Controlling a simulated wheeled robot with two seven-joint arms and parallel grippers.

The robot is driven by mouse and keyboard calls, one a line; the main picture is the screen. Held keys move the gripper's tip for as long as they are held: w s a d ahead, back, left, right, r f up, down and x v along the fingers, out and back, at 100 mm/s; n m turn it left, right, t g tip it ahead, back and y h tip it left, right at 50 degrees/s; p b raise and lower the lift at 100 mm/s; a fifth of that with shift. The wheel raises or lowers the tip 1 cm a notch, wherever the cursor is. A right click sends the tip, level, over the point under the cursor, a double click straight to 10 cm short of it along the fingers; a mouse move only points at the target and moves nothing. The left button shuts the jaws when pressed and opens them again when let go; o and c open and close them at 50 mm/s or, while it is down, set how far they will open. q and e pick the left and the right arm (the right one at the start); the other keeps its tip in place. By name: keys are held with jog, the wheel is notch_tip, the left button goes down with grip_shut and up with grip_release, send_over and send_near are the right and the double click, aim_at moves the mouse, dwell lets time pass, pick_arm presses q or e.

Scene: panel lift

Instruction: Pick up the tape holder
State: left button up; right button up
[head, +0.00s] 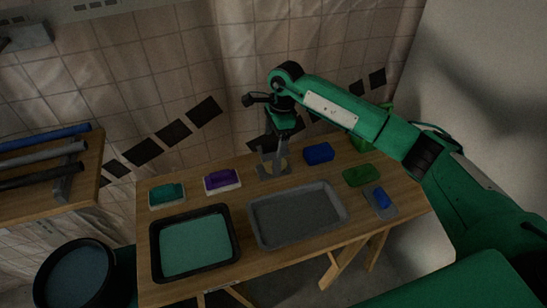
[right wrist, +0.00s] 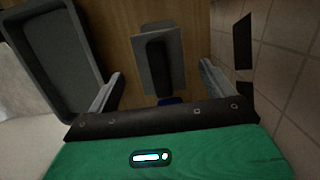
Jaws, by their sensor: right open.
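The tape holder (head: 273,167) stands at the back middle of the wooden table, grey with a yellowish part at its right side. In the right wrist view the tape holder (right wrist: 157,50) is a grey plate with a dark raised ridge along its middle. My right gripper (head: 274,148) points down over it. The right wrist view shows the gripper (right wrist: 160,70) open, one finger to each side of the holder, with gaps between. Whether the fingertips reach down to its height is hard to tell. My left gripper is out of view.
A grey tray (head: 297,232) lies in front of the holder, and a black tray with a green inside (head: 158,252) is at left. A blue block (head: 319,153) sits close on the right, a purple block (head: 221,180) on the left. A tiled wall rises behind.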

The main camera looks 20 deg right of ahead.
jog(key=shift+a+f, duration=0.2)
jog(key=shift+f, duration=1)
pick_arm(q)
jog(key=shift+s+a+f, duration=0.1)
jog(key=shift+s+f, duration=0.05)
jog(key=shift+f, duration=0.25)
pick_arm(e)
jog(key=c, duration=1.6)
jog(key=shift+r, duration=0.1)
